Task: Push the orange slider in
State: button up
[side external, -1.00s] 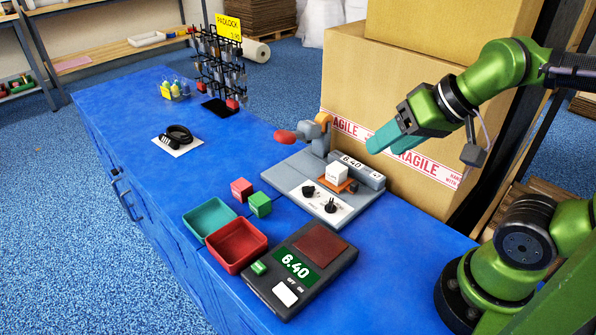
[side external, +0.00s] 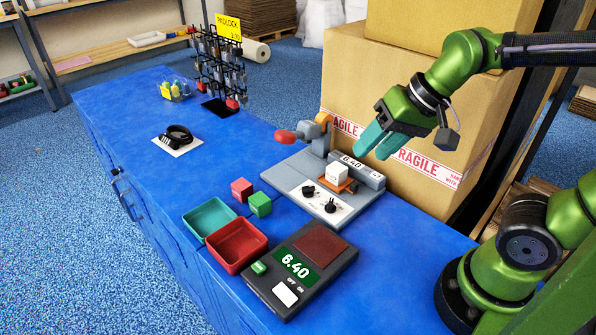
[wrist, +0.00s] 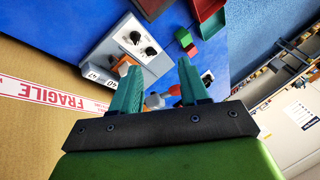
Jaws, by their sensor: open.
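The grey machine (side external: 318,203) stands on the blue counter, with two black knobs on a white panel. A small orange piece (side external: 352,187), which looks like the slider, shows beneath a white cube (side external: 336,173) on it. My gripper (side external: 371,153) is open and empty, above and to the right of the cube and apart from the machine. In the wrist view my gripper's teal fingers (wrist: 157,66) are spread.
A red-tipped handle (side external: 285,136) and an orange wheel (side external: 323,119) stand at the machine's back. Large cartons (side external: 420,95) rise close behind my gripper. Red and green cubes, two trays (side external: 262,262) and a scale (side external: 330,278) lie nearer.

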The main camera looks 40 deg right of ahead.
jog(key=w+d+f+m+g, duration=0.2)
jog(key=w+m, duration=0.2)
jog(key=m, duration=0.2)
jog(key=m+g+h, duration=0.3)
jog(key=m, duration=2.2)
send_over(355, 183)
jog(key=f, duration=0.2)
notch_tip(355, 183, down, 16)
jog(key=shift+a+r, duration=0.1)
grip_shut()
